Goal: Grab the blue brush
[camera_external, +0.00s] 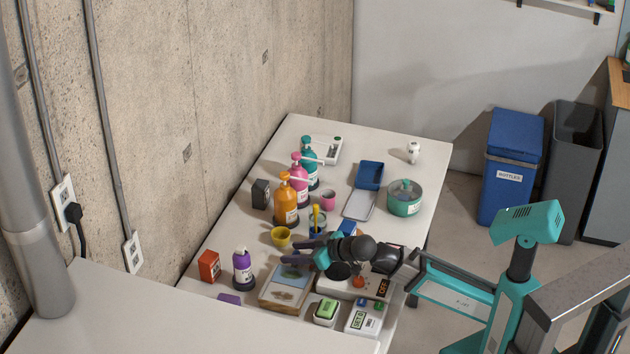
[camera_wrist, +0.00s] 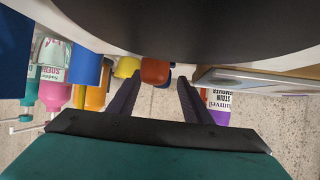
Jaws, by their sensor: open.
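I cannot make out a blue brush for certain. A small blue object (camera_external: 347,228) shows just behind my wrist in the external view, partly hidden by it. A blue shape (camera_wrist: 88,62) also shows at upper left in the wrist view; I cannot tell whether it is the same thing. My gripper (camera_external: 293,252) is open and points left over the table, above a framed board (camera_external: 283,298). In the wrist view the fingers (camera_wrist: 157,82) are spread with nothing held between them.
Orange (camera_external: 286,203), pink (camera_external: 299,185) and teal (camera_external: 309,168) pump bottles stand along the wall side. A yellow cup (camera_external: 281,238) and purple-capped bottle (camera_external: 242,270) are near my gripper. A teal pot (camera_external: 405,199) and blue tray (camera_external: 369,174) are farther back. The far right corner has free room.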

